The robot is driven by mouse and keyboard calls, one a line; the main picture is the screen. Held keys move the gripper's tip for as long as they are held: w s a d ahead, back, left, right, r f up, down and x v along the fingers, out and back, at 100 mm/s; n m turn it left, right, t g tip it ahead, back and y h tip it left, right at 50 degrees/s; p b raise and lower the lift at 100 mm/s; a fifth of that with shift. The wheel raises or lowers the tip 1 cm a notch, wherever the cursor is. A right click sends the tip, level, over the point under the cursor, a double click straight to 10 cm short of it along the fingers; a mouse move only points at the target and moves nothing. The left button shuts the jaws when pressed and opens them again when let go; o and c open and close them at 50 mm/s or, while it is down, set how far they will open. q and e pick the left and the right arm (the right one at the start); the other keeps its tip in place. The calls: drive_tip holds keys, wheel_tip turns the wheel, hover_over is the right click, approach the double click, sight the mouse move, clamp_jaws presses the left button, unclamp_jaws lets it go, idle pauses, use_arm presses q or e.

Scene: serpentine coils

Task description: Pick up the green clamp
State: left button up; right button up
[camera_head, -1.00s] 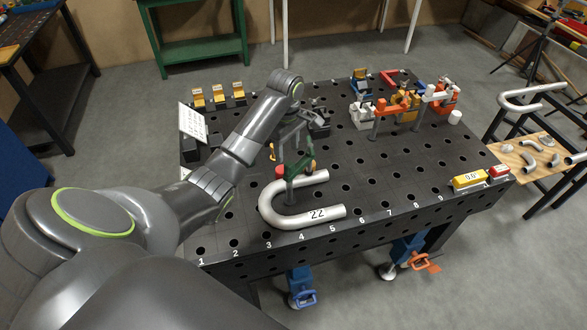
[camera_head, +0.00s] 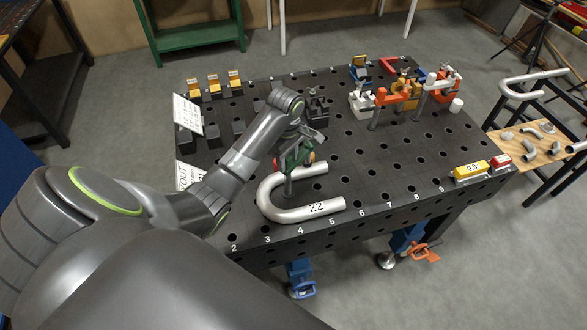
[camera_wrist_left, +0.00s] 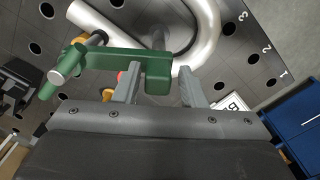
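The green clamp (camera_head: 291,160) stands on the black table, inside the bend of the silver U-shaped tube (camera_head: 300,212) marked 22. My left gripper (camera_head: 304,143) is at the clamp's top and partly covers it. In the left wrist view, the clamp's green block (camera_wrist_left: 158,77) lies between my left gripper's two fingers (camera_wrist_left: 160,88), with a small gap visible at each side. The fingers are apart, and I see no firm contact. The clamp's green arm reaches left past one finger. My right gripper is not in view.
Orange, white and blue clamps (camera_head: 398,92) stand at the table's back right. Yellow-topped blocks (camera_head: 213,85) line the back left. A yellow box (camera_head: 470,171) sits at the right front edge. The table's middle right is largely clear.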

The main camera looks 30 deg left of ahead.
use_arm(q)
clamp_jaws()
drive_tip(key=shift+a, duration=0.1)
idle(1.0)
